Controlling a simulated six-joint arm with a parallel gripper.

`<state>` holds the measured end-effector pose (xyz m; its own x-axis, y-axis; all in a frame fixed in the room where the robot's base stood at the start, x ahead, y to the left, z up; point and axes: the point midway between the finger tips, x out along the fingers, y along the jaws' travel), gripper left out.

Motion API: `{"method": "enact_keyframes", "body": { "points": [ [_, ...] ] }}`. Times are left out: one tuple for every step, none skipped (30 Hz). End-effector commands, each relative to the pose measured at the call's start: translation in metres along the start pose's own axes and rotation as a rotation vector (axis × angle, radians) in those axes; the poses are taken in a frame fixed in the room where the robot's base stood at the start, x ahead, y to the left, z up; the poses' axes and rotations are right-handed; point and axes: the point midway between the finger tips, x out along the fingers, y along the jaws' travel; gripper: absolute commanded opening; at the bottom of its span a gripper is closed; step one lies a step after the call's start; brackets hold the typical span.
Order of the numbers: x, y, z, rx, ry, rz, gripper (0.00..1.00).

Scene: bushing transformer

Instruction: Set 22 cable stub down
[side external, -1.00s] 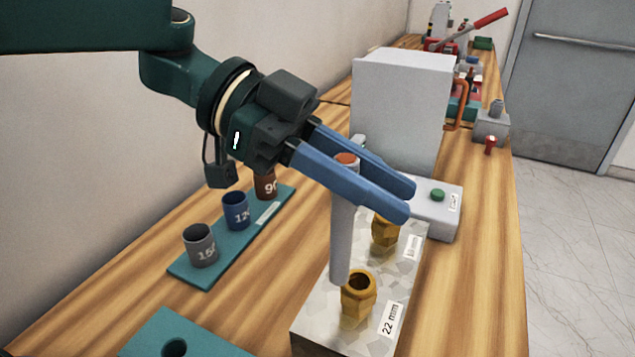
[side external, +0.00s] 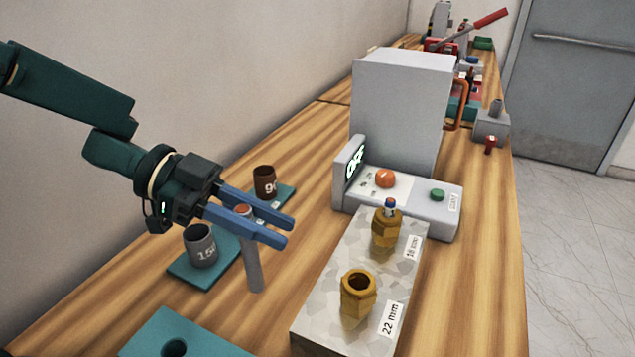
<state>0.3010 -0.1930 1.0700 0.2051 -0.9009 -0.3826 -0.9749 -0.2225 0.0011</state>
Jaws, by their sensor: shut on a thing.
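The cable stub (side external: 253,265) is a grey rod with a copper-coloured top end, upright between the blue fingers of my gripper (side external: 288,232). My gripper is shut on it near its top. The stub's lower end is over the bare wood between the teal cup strip and the stone-patterned block; I cannot tell whether it touches the bench. The brass gland labelled 22 mm (side external: 358,293) stands on the block (side external: 330,318) to the right of the stub, with its opening empty. A second brass gland (side external: 386,230) behind it has a small blue-topped piece in its mouth.
A teal strip (side external: 188,272) holds a grey cup (side external: 201,246) and a brown cup (side external: 265,182); my gripper hides its middle. A teal block with a hole (side external: 190,335) is at the front. A grey device (side external: 425,202) with a screen stands behind. Bench wood around the stub is clear.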

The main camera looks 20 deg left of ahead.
Motion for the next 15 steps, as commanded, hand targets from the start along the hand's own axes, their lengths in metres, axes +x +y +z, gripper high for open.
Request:
{"method": "enact_keyframes", "body": {
  "points": [
    [0.003,0.0,0.007,-0.007,-0.001,0.001,0.0],
    [0.004,0.001,0.012,-0.008,-0.002,0.001,0.0],
    [0.007,0.0,0.017,-0.008,-0.002,0.001,0.0],
    [0.008,0.0,0.021,-0.008,-0.002,0.001,0.0],
    [0.01,0.0,0.025,-0.007,-0.002,0.001,0.0],
    [0.011,0.0,0.028,-0.006,-0.001,0.001,0.0],
    [0.012,0.0,0.03,-0.006,-0.001,0.001,0.0],
    [0.013,0.0,0.032,-0.005,-0.001,0.001,0.0],
    [0.014,0.0,0.034,-0.002,-0.001,0.0,0.0],
    [0.014,0.0,0.034,-0.001,-0.001,0.0,0.0],
    [0.014,0.0,0.034,-0.001,-0.001,0.0,0.0],
    [0.014,0.0,0.034,0.0,-0.001,0.0,0.0],
    [0.014,0.0,0.034,0.0,-0.001,-0.001,0.0],
    [0.014,0.0,0.034,0.0,-0.001,0.0,0.0],
    [0.014,0.0,0.034,0.0,-0.001,0.0,0.0]
  ]
}}
